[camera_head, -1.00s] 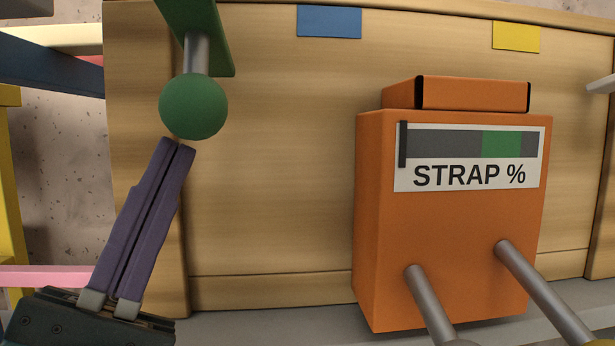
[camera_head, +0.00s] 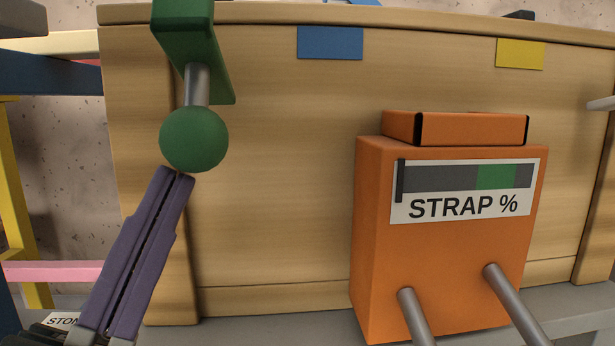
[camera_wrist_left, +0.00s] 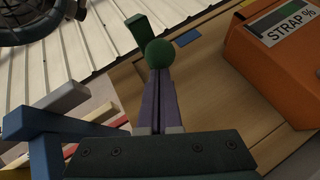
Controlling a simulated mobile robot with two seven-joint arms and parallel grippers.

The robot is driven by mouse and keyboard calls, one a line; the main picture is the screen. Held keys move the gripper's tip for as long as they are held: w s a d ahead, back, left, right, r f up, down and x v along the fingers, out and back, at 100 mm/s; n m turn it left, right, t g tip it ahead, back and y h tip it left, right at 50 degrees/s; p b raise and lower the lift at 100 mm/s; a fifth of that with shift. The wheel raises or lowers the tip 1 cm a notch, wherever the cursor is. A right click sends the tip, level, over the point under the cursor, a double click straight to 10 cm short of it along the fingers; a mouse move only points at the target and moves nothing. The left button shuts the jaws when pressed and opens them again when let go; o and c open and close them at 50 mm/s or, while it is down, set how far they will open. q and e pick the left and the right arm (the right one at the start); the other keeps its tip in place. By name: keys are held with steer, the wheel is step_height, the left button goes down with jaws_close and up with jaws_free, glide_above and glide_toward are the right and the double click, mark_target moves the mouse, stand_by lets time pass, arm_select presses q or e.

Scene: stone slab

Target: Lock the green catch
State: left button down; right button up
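The green catch (camera_head: 192,42) is on the upper left of the wooden crate. It has a green plate, a short grey stem and a round green ball knob (camera_head: 194,140) hanging below. My left gripper (camera_head: 178,175) has purple fingers that lie together, shut and with nothing seen between them. Its tips are right at the underside of the ball; I cannot tell if they touch it. In the left wrist view the ball (camera_wrist_left: 159,53) sits just beyond the fingertips (camera_wrist_left: 160,72). My right gripper is not in view.
An orange box marked STRAP % (camera_head: 450,260) with two grey rods stands right of the catch, in front of the wooden crate (camera_head: 280,170). Blue (camera_head: 330,43) and yellow (camera_head: 520,53) patches mark the crate. Coloured bars stand at the left. The wood between ball and box is clear.

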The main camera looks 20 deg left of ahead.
mark_target(157, 10)
arm_select(q)
steer(key=r+n+g+y+p, duration=0.1)
steer(key=r+g+p, duration=0.1)
steer(key=p, duration=0.3)
steer(key=s+d+r+n+g+y+p, duration=0.1)
steer(key=r+n+g+p, duration=0.1)
steer(key=p, duration=0.4)
steer(key=s+r+n+g+y+p, duration=0.1)
steer(key=r+n+g+p, duration=0.1)
steer(key=p, duration=0.3)
steer(key=shift+d+r+y, duration=0.15)
steer(key=shift+r+y, duration=0.25)
steer(key=shift+r, duration=0.25)
steer(key=r+n+g+p, duration=0.1)
steer(key=r+g+p, duration=0.1)
steer(key=p, duration=0.4)
steer(key=r+n+g+p, duration=0.1)
steer(key=r+g+p, duration=0.1)
steer(key=p, duration=0.5)
steer(key=shift+w+r+n+g+h, duration=0.2)
steer(key=shift+n+g+h, duration=0.1)
steer(key=shift+g, duration=0.3)
steer(key=shift+w+a+r+p, duration=0.25)
steer(key=shift+w+a+p, duration=0.1)
steer(key=shift+p, duration=0.75)
